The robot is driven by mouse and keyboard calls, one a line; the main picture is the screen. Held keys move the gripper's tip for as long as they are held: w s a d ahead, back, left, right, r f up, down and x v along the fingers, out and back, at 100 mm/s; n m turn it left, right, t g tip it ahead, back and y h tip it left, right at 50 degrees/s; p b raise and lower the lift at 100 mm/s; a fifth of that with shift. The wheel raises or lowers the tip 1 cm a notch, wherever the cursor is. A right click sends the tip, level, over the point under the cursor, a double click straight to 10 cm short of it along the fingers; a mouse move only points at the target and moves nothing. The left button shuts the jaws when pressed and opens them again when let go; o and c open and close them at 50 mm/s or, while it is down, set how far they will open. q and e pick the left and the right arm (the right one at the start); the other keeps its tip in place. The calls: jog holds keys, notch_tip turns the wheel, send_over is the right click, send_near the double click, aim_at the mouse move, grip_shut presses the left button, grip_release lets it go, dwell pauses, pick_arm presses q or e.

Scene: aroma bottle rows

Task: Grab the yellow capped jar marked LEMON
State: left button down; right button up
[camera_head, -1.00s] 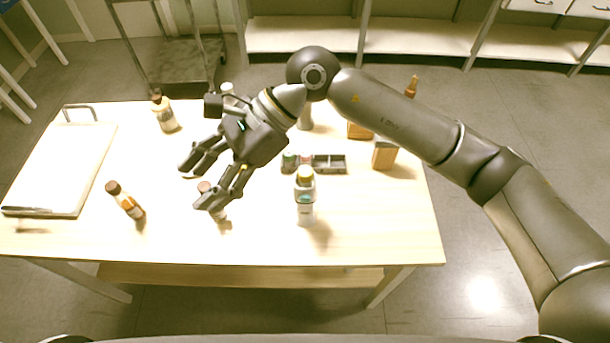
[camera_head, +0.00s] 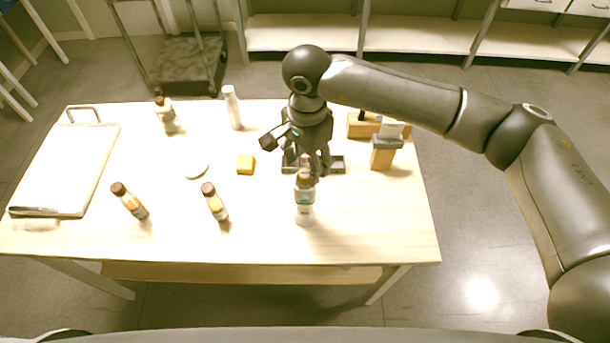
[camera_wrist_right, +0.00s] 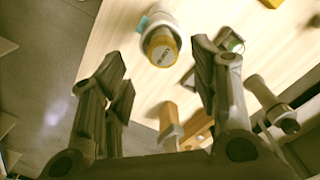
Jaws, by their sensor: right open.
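A white jar with a yellow cap (camera_head: 305,212) stands upright near the front middle-right of the table. My right gripper (camera_head: 298,158) is open and empty, above and just behind the jar, fingers pointing down. It also shows in the wrist view (camera_wrist_right: 160,70). My left gripper is not in view.
Two brown-capped bottles (camera_head: 216,205) (camera_head: 131,203) stand front left. A dark compartment tray (camera_head: 337,165) is behind the jar, wooden blocks (camera_head: 383,155) to its right.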

aim_at(305, 173)
jog(key=f+p, duration=0.1)
jog(key=f, duration=0.1)
jog(key=f+p, duration=0.1)
jog(key=f, duration=0.1)
jog(key=shift+a+p, duration=0.2)
jog(key=shift+p, duration=0.2)
jog(key=shift+f, duration=0.4)
jog(key=shift+c, duration=0.3)
jog(key=c, duration=0.9)
